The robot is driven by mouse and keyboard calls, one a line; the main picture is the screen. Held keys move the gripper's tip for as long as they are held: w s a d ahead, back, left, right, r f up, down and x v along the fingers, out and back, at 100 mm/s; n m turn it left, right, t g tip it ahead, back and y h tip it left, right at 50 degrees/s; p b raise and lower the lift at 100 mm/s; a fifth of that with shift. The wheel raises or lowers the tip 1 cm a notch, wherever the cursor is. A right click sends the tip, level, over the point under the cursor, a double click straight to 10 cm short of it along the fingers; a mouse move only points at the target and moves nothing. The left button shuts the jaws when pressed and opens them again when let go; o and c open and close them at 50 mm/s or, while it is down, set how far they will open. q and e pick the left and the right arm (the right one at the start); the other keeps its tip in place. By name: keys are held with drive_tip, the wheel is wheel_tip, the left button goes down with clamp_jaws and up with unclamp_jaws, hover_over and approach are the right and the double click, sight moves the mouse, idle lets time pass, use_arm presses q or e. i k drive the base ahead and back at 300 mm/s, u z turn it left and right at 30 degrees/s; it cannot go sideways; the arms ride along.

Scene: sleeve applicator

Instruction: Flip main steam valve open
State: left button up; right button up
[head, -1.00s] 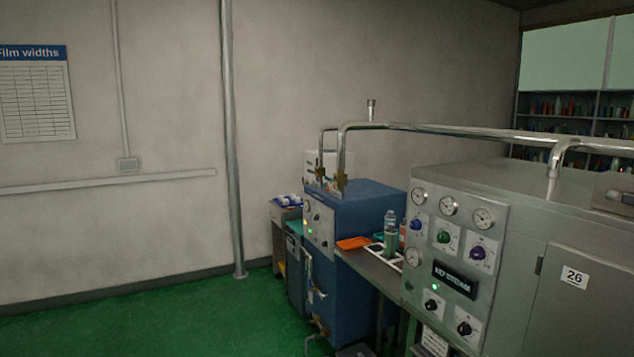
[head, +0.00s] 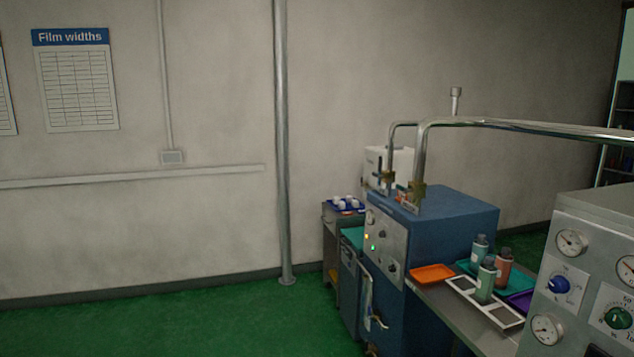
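Two brass valve fittings sit where steel steam pipes (head: 520,125) come down onto the blue boiler cabinet (head: 450,222). The nearer valve (head: 417,197) is at the foot of the front pipe, and the farther valve (head: 388,180) is on the pipe behind it. Another brass fitting with a pale handle (head: 379,321) is low on the cabinet's front. I cannot tell which is the main steam valve, nor the handle positions. The boiler's front panel has an orange and a green lamp lit. Neither of my grippers is in view.
A side table holds an orange tray (head: 433,273), a white slotted rack (head: 484,300) and several bottles. The grey control machine (head: 590,215) stands at the right edge. A floor-to-ceiling pipe (head: 281,150) stands by the wall. Green floor (head: 200,325) is free at the left.

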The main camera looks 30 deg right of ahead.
sight(398, 185)
drive_tip(key=z, duration=0.3)
drive_tip(key=i, duration=1.35)
drive_tip(key=z, duration=1.25)
drive_tip(key=i, duration=0.3)
drive_tip(key=z, duration=0.3)
